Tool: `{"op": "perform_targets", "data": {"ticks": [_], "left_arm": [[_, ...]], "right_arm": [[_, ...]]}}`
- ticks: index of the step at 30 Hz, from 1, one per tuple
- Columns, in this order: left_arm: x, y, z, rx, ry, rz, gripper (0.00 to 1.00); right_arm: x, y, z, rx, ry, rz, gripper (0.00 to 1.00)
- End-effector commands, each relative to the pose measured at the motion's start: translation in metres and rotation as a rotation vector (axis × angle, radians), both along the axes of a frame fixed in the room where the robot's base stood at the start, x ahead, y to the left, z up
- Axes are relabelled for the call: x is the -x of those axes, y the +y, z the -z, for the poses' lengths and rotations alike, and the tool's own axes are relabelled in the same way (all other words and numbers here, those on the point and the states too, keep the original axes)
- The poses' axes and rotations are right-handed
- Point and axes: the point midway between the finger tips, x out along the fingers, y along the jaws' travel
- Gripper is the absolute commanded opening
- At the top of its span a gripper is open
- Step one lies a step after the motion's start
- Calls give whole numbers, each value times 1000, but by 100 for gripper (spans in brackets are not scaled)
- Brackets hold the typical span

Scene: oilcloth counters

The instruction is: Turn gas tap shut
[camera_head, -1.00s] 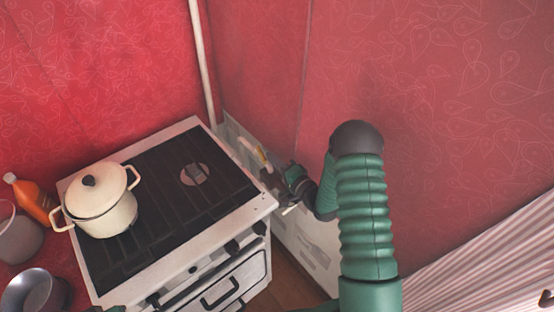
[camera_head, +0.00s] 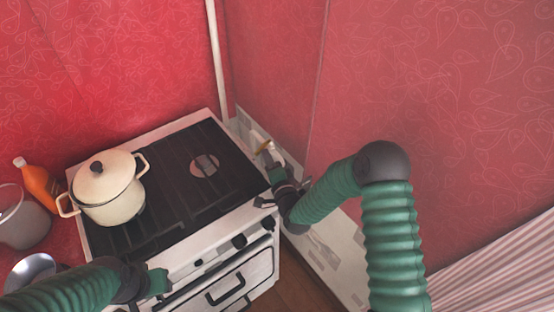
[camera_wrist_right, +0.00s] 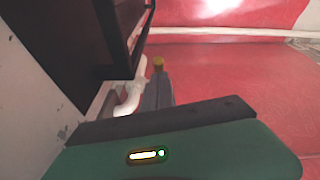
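The gas tap's small yellow handle (camera_head: 264,145) shows beside the stove's right side, near the corner. In the right wrist view the yellow handle (camera_wrist_right: 158,64) sits at the tip of a grey finger, next to a curved white pipe (camera_wrist_right: 130,97). I cannot tell whether they touch. My right gripper (camera_head: 274,170) is just in front of the tap, in the gap between stove and right wall. Its finger opening is hidden. My left gripper (camera_head: 158,281) is in front of the stove at lower left. Its fingers are too unclear to read.
The stove (camera_head: 262,187) has a cream pot (camera_head: 112,200) on its left side. An orange bottle (camera_head: 38,182) and metal pots (camera_head: 20,222) stand further left. A white pipe (camera_head: 216,60) runs up the corner. The gap beside the stove is narrow.

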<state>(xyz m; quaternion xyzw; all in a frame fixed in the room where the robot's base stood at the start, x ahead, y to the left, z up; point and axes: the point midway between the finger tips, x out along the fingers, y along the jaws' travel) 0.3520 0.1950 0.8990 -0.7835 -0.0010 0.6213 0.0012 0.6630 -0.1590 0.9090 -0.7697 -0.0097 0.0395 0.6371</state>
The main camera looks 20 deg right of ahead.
Motion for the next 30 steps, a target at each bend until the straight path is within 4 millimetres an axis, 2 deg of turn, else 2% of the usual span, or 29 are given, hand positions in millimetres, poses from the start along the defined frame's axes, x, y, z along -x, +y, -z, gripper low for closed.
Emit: {"op": "perform_targets", "data": {"ticks": [9, 30], "left_arm": [[0, 0, 13, 0, 0, 0, 36], [0, 0, 19, 0, 0, 0, 36]], "right_arm": [[-11, 22, 1, 1, -2, -2, 0], [-23, 30, -1, 1, -3, 0, 0]]}}
